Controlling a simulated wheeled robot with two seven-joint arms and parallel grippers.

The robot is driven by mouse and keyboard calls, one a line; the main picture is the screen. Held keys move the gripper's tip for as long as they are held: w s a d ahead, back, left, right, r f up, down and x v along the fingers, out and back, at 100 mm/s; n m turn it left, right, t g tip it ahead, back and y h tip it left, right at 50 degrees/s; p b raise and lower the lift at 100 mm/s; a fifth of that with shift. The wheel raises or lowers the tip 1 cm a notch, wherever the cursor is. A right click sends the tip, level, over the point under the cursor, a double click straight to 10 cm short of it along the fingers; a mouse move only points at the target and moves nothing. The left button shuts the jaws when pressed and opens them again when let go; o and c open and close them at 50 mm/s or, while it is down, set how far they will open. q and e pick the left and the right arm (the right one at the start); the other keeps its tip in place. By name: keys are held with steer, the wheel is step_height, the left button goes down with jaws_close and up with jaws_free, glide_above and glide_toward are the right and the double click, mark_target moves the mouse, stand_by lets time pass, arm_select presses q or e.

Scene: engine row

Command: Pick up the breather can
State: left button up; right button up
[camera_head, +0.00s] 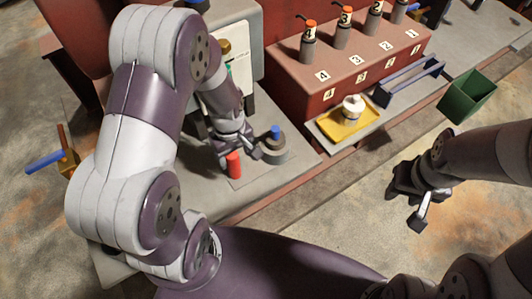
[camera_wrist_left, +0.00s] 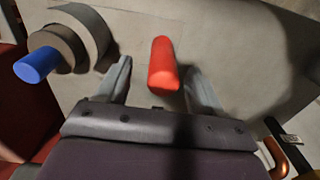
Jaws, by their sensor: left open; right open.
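A small red cylinder (camera_head: 233,165), which I take to be the breather can, stands on the grey deck in the head view. My left gripper (camera_head: 238,156) is open right at it. In the left wrist view, the red can (camera_wrist_left: 162,65) shows between the two spread fingers of the left gripper (camera_wrist_left: 158,72), closer to the right finger. I cannot tell if either finger touches it. My right gripper (camera_head: 405,207) is open and empty over the floor at the right.
A grey stepped round fitting with a blue top (camera_head: 274,150) stands just right of the red can. A yellow tray (camera_head: 348,123) holds a white part (camera_head: 353,106). Numbered orange-topped units line a red block (camera_head: 350,62). A green bin (camera_head: 467,97) is at the right.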

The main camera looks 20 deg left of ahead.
arm_select(q)
steer(key=f, duration=0.2)
steer(key=a+f, duration=0.1)
steer(key=f, duration=0.1)
steer(key=shift+a, duration=0.1)
steer(key=shift+d+r, duration=0.1)
steer(key=shift+d, duration=0.15)
steer(key=c, duration=0.9)
steer(key=shift+a, duration=0.1)
jaws_close()
